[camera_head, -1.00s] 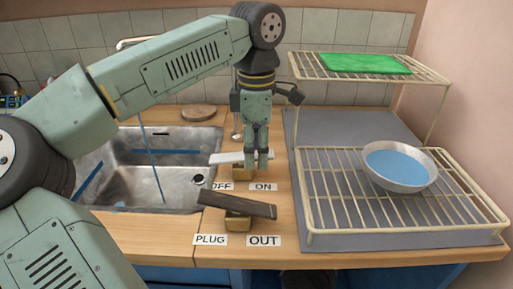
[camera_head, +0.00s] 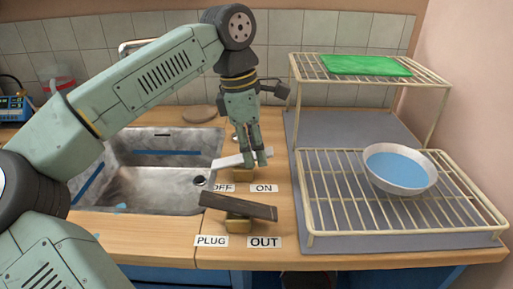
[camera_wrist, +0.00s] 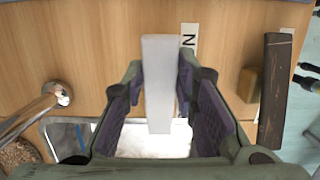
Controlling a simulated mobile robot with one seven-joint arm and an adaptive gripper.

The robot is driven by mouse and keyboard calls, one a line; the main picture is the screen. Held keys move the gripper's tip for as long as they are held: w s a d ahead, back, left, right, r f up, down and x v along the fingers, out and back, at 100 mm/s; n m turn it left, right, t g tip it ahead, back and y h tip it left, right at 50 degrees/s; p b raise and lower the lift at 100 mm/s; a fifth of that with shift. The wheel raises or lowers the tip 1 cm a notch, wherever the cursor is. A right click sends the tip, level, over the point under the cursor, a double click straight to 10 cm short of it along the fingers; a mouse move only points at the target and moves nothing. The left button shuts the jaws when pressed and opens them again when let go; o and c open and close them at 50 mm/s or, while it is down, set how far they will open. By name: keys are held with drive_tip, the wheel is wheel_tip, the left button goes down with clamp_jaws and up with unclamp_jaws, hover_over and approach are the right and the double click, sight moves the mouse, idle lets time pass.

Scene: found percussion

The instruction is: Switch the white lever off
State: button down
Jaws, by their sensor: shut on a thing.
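The white lever (camera_head: 228,162) sits on a small wooden block (camera_head: 243,174) behind the OFF label (camera_head: 222,188) and the ON label (camera_head: 264,188). It tilts, with its left end on the OFF side lower and its right end higher. My gripper (camera_head: 256,160) points down at the lever's right part and is shut on it. In the wrist view the white lever (camera_wrist: 161,85) runs between my two fingers (camera_wrist: 163,100). The fingers partly hide its right part in the head view.
A dark lever (camera_head: 238,206) on its block stands in front, behind the PLUG and OUT labels. The sink (camera_head: 150,185) is at left. A dish rack (camera_head: 320,205) with a bowl (camera_head: 400,168) of blue liquid stands at right. A green board (camera_head: 365,65) lies on the upper shelf.

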drive_tip(key=c, duration=1.3)
unclamp_jaws()
drive_tip(key=shift+r, duration=0.1)
drive_tip(key=r, duration=0.4)
drive_tip(key=a+r, duration=0.1)
drive_tip(key=r, duration=0.2)
drive_tip(key=a+r, duration=0.1)
drive_tip(key=r, duration=0.3)
drive_tip(key=shift+a+r, duration=0.15)
drive_tip(key=shift+r, duration=0.2)
